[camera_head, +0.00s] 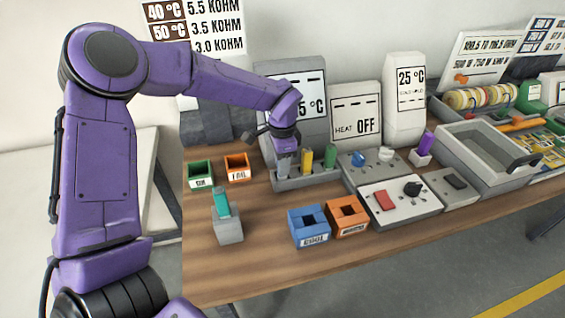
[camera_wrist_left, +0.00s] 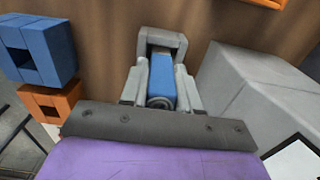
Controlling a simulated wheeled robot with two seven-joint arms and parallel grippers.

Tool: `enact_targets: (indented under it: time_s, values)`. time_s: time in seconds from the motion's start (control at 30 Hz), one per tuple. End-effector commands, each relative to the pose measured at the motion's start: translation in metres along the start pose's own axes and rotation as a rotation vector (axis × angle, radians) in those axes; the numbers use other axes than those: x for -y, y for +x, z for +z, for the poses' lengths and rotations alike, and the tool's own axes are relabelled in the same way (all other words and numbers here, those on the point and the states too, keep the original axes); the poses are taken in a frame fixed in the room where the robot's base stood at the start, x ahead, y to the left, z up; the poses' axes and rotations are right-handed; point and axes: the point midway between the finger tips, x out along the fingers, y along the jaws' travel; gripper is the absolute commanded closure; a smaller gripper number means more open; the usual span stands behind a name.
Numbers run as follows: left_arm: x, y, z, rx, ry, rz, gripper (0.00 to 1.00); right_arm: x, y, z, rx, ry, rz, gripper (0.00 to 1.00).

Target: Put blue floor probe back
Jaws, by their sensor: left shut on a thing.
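My left gripper (camera_head: 284,165) is at the left end of a grey probe rack (camera_head: 320,178), beside a yellow probe (camera_head: 306,160) and a green probe (camera_head: 330,157) standing in it. In the left wrist view the fingers (camera_wrist_left: 160,90) are shut on the blue floor probe (camera_wrist_left: 162,76). A grey U-shaped frame (camera_wrist_left: 162,42) surrounds the probe's far end; I cannot tell how deep the probe sits in it. In the head view the blue probe is hidden by the gripper. My right gripper is not in view.
Blue (camera_head: 308,226) and orange (camera_head: 347,216) boxes stand near the front edge. A teal probe (camera_head: 221,203) stands in a grey block. Green (camera_head: 200,175) and small orange (camera_head: 237,167) boxes are at left. Grey display housings (camera_head: 355,110) rise behind the rack; switch boxes (camera_head: 400,203) lie right.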

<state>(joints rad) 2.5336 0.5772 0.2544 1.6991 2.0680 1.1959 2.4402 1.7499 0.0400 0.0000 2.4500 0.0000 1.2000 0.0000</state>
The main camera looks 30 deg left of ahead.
Motion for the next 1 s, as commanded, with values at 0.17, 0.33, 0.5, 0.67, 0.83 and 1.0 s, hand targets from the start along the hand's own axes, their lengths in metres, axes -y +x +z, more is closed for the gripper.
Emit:
enact_targets:
  time_s: [0.17, 0.33, 0.5, 0.67, 0.83, 1.0]
  values:
    - [0.0, -0.001, 0.0, -0.001, 0.0, 0.0, 1.0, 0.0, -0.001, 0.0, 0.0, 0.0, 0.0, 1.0]
    - [0.0, -0.001, 0.0, -0.001, 0.0, 0.0, 0.4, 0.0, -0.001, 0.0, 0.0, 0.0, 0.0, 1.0]
    - [0.0, -0.001, 0.0, 0.0, 0.0, 0.0, 0.4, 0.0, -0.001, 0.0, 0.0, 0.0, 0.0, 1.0]
    - [0.001, -0.011, -0.001, -0.003, -0.001, -0.003, 0.4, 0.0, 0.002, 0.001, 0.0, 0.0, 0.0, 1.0]
    - [0.001, -0.049, -0.001, -0.005, -0.002, -0.005, 0.4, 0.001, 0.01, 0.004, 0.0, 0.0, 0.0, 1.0]
    - [0.001, -0.086, -0.001, -0.003, -0.002, -0.003, 0.4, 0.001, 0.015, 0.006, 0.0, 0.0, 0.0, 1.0]
